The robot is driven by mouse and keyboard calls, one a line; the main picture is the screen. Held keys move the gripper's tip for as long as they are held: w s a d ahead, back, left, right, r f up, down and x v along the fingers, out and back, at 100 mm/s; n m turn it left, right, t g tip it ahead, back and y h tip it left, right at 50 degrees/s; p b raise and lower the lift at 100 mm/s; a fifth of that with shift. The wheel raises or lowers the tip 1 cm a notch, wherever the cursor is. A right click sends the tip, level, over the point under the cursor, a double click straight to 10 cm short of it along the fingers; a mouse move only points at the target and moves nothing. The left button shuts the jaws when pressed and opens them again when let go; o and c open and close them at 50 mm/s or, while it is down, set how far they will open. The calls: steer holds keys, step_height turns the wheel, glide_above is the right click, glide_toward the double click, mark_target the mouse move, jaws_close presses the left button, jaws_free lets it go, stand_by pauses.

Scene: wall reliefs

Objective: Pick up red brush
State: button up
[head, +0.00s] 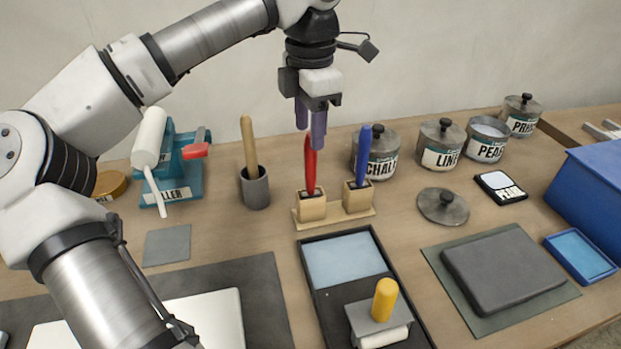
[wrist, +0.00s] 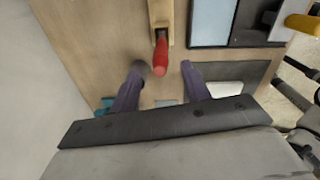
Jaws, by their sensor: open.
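The red brush (head: 310,166) stands upright in a small wooden holder block (head: 311,207) near the middle of the table. A blue brush (head: 363,155) stands in a matching block (head: 357,196) just to its right. My gripper (head: 311,125) is above the red brush, fingers pointing down, near the top of its handle. In the wrist view the red brush (wrist: 160,55) shows end-on, ahead of the gap between the two open purple fingers (wrist: 162,72). Nothing is held. The brush's lower end is hidden in the block.
A grey cup with a wooden-handled tool (head: 256,187) stands to the left. Labelled jars, including the chalk one (head: 380,160), stand behind and right. A black tray with a blue pad (head: 345,258) lies in front. A loose lid (head: 443,206) lies to the right.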

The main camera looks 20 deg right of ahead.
steer(key=p, duration=0.1)
glide_above(311, 179)
steer(key=shift+w+d+f, duration=0.1)
steer(key=shift+w+f, duration=0.15)
steer(key=shift+f, duration=1.15)
steer(key=shift+w+f, duration=0.2)
steer(key=shift+f, duration=1.2)
steer(key=shift+c, duration=0.5)
jaws_close()
